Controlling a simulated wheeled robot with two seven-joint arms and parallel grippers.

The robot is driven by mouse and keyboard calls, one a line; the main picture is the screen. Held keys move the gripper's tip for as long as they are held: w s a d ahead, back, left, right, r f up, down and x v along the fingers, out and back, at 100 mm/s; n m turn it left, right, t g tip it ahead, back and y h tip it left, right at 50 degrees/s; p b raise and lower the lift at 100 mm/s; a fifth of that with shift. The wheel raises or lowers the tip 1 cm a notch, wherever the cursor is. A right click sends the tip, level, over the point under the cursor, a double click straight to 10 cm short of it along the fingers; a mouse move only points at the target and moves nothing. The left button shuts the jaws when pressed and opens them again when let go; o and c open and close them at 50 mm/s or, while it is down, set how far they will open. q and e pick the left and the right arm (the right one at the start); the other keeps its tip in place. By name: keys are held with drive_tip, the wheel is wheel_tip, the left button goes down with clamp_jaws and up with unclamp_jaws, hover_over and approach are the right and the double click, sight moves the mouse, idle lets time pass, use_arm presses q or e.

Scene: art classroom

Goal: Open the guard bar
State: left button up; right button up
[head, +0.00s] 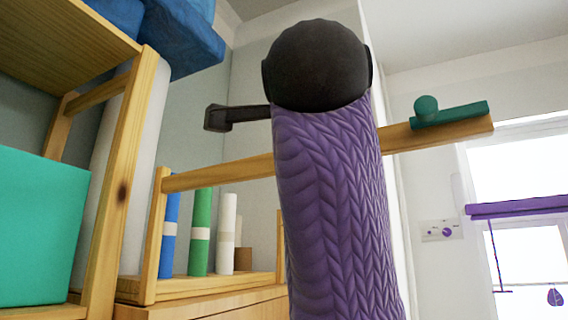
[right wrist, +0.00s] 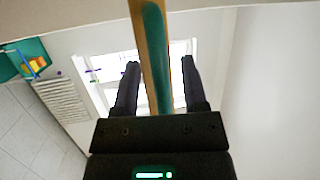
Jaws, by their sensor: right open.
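The guard bar (head: 225,172) is a long wooden bar that runs across the front of a shelf and slopes up to the right. Near its right end it carries a green grip (head: 460,113) with a round green knob (head: 426,106). My purple-sleeved arm hides the bar's middle in the head view. In the right wrist view, my right gripper (right wrist: 160,64) is open, its two dark fingers on either side of the bar's green strip (right wrist: 155,50). A gap shows on both sides, and I cannot tell the depth between them. My left gripper is not in view.
The wooden shelf (head: 205,288) holds blue, green and white rolls (head: 227,232) behind the bar. A teal box (head: 42,225) and blue bundles (head: 180,35) sit on the rack at left. A window (head: 520,165) is at far right; the space around the bar's right end looks clear.

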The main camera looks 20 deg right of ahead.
drive_tip(key=shift+s, duration=0.1)
drive_tip(key=b+v, duration=0.4)
drive_tip(key=v, duration=0.5)
drive_tip(key=shift+s+a, duration=0.2)
drive_tip(key=shift+s, duration=0.15)
